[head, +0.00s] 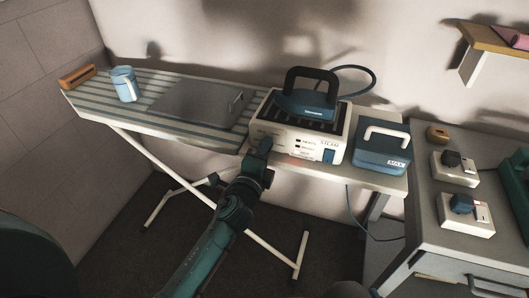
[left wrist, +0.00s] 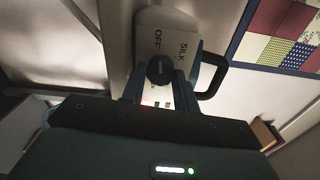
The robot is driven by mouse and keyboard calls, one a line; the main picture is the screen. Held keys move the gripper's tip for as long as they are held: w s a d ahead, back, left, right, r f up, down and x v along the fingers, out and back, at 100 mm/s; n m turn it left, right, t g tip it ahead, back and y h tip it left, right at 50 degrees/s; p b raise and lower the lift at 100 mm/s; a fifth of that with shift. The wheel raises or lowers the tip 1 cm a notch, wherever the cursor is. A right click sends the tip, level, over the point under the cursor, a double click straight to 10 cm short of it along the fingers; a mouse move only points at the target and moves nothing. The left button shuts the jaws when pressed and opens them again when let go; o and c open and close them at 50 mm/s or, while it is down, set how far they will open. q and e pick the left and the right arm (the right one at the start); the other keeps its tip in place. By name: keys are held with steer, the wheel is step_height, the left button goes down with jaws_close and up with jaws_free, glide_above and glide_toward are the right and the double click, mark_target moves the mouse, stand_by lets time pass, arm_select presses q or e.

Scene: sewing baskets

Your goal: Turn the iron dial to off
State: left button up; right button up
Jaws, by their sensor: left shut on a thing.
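The iron station (head: 310,151), a cream box with a dark iron (head: 308,103) resting on top, stands at the right end of the ironing board. My left gripper (head: 264,146) reaches its front face at the left side and hides the dial in the head view. In the left wrist view the round dark dial (left wrist: 160,72) sits between the fingers of my left gripper (left wrist: 164,82), which is shut on it. The words OFF and SILK show on the pale panel (left wrist: 165,28) beside the dial. A red glow shows near the dial. My right gripper is not in view.
A blue box (head: 383,150) with a white handle stands right of the station. The ironing board (head: 150,120) holds a blue-white cup (head: 124,84) and a brown block (head: 77,77). A grey cabinet (head: 440,232) with small devices stands at the right.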

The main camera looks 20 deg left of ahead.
arm_select(q)
steer(key=shift+n, duration=0.5)
steer(key=o, duration=1)
